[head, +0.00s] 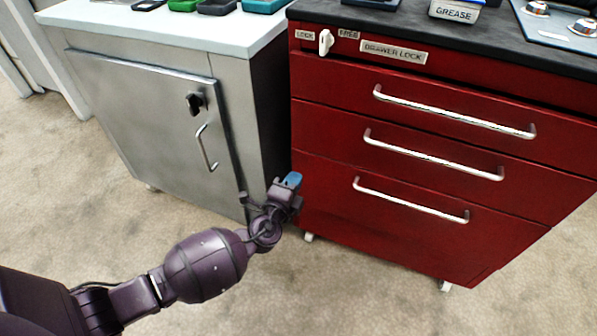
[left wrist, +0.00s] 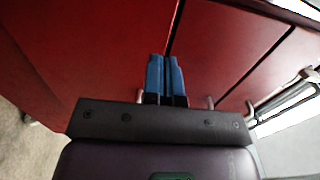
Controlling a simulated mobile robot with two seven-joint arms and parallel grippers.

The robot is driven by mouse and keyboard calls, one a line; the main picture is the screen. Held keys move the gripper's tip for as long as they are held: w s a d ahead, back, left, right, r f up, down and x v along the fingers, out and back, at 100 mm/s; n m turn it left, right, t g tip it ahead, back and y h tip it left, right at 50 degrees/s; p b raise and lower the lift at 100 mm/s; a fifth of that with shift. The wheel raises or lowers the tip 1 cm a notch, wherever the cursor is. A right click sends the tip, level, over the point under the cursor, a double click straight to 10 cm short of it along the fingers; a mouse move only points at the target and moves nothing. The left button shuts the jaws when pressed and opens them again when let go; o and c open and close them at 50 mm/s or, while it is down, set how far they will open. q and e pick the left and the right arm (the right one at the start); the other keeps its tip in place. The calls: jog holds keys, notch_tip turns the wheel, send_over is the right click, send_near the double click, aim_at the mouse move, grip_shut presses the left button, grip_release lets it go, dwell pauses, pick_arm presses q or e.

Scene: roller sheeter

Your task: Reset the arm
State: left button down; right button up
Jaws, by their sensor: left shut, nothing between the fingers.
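My left arm reaches in from the lower left in the head view. My left gripper (head: 292,180) is in front of the left edge of the red drawer cabinet (head: 420,200), beside the grey metal cabinet (head: 150,120). In the left wrist view, the blue fingers of the left gripper (left wrist: 166,78) are together with nothing between them. The red cabinet's front (left wrist: 110,50) fills most of that view behind them. I cannot tell whether the fingertips touch it. My right gripper is not in view.
The red cabinet has three drawers with silver handles (head: 455,115) and a white lock knob (head: 326,42) at its top left. A grease container (head: 455,10) stands on its dark top. Several trays (head: 217,6) sit on the grey cabinet's pale top. Carpeted floor (head: 350,290) is clear in front.

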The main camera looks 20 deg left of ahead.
pick_arm(q)
jog(key=s, duration=0.7)
jog(key=shift+s+p, duration=0.2)
jog(key=shift+p, duration=0.1)
jog(key=shift+d, duration=0.1)
